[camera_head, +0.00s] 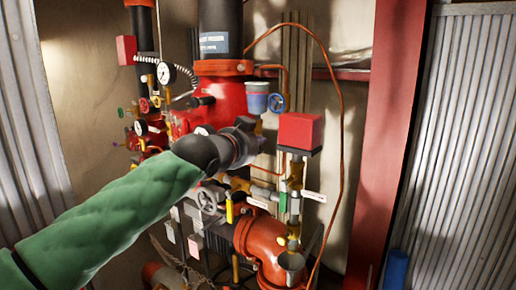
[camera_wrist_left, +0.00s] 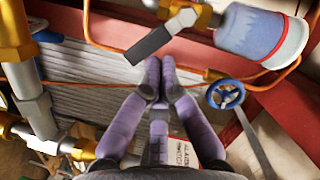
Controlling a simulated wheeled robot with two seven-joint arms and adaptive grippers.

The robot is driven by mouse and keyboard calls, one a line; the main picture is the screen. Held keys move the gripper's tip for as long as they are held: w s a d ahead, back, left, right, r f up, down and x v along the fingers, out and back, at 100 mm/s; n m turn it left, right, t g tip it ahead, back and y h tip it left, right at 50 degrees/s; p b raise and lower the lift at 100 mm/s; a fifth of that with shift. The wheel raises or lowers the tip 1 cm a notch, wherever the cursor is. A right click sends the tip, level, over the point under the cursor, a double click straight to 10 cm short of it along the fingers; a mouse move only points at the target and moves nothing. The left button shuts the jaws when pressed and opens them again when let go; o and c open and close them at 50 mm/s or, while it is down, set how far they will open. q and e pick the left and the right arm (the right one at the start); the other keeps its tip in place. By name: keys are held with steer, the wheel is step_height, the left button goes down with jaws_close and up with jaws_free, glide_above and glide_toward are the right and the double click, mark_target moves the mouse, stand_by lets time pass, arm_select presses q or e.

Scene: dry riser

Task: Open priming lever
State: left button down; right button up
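My left gripper (camera_head: 256,146) is in front of the red valve body in the head view, its fingers mostly hidden behind my wrist. In the left wrist view the two purple fingertips (camera_wrist_left: 160,66) are together, with nothing visible between them. A dark grey flat lever (camera_wrist_left: 149,46) on a metal fitting lies just beyond the tips; I see no clear contact. I cannot tell whether it is the priming lever. In the head view a yellow lever (camera_head: 229,209) and a green lever (camera_head: 283,201) sit below the gripper. My right gripper is not in view.
A blue-and-white cup (camera_head: 257,98) and blue handwheel (camera_head: 277,103) are close above right of the gripper. A red box (camera_head: 299,131) stands on brass pipework to the right. An orange pipe elbow (camera_head: 265,243) is below. A thin copper tube (camera_head: 341,100) loops beside the red post (camera_head: 386,130).

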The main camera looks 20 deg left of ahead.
arm_select(q)
steer(key=f+m+b, duration=0.1)
steer(key=m, duration=0.1)
steer(key=a+f+m+t+b, duration=0.1)
steer(key=m+b, duration=0.1)
steer(key=f+m+b, duration=0.1)
steer(key=m+b, duration=0.1)
steer(key=shift+w+a+f+t+y, duration=0.1)
steer(key=shift+w+a+t+y, duration=0.2)
steer(key=shift+t+y, duration=0.1)
steer(key=shift+a+f+b, duration=0.1)
steer(key=shift+f+b, duration=0.05)
steer(key=shift+b, duration=0.15)
stand_by(1.0)
